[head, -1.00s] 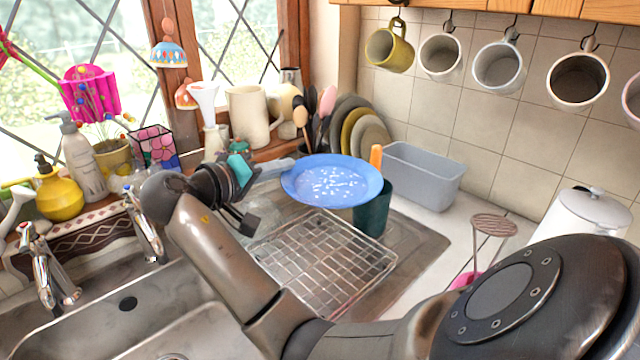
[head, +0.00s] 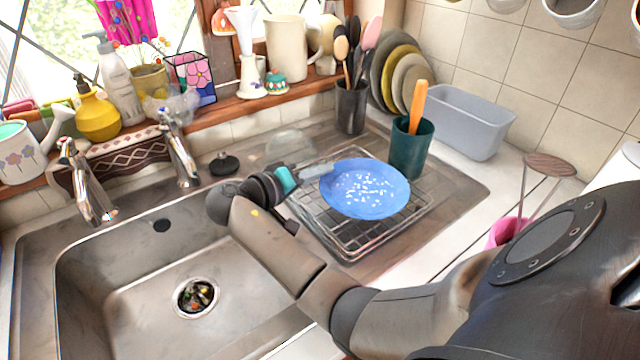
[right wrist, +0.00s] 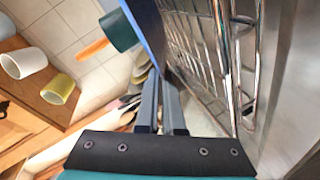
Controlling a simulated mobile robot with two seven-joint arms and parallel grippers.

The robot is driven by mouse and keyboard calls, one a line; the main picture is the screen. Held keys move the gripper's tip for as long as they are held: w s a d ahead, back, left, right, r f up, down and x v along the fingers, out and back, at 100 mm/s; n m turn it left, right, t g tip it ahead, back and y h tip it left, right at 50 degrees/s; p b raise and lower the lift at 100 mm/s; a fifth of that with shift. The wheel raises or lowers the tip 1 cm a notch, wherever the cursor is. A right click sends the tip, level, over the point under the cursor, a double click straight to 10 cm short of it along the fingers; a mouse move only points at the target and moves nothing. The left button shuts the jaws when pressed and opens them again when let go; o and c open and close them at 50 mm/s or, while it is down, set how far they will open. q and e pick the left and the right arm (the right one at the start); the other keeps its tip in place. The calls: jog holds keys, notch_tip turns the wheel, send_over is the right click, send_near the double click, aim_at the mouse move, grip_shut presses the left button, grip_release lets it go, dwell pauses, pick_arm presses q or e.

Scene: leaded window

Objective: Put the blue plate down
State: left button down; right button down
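The blue plate (head: 365,190), with white specks on its face, is over the wire dish rack (head: 345,245) beside the sink. It looks roughly level; I cannot tell if it touches the rack wires. My right gripper (head: 318,170) is at its left edge, fingers close together on the rim. In the right wrist view the fingers (right wrist: 162,105) point at the plate, seen edge-on as a thin blue strip (right wrist: 150,28), with the rack (right wrist: 205,50) close beside it. My left gripper is not in view.
A dark green cup (head: 410,150) with an orange handle in it stands just behind the plate. A grey tub (head: 465,120) and upright plates (head: 395,75) stand farther back. The sink (head: 150,290) is at left. A round-topped stand (head: 550,165) is at right.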

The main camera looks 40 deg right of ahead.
aim_at(320, 194)
notch_tip(320, 194, down, 3)
jog(key=shift+f+b, duration=0.1)
jog(key=shift+b, duration=0.2)
jog(key=c, duration=1.3)
grip_release()
jog(key=v, duration=1.2)
jog(key=shift+p, duration=0.35)
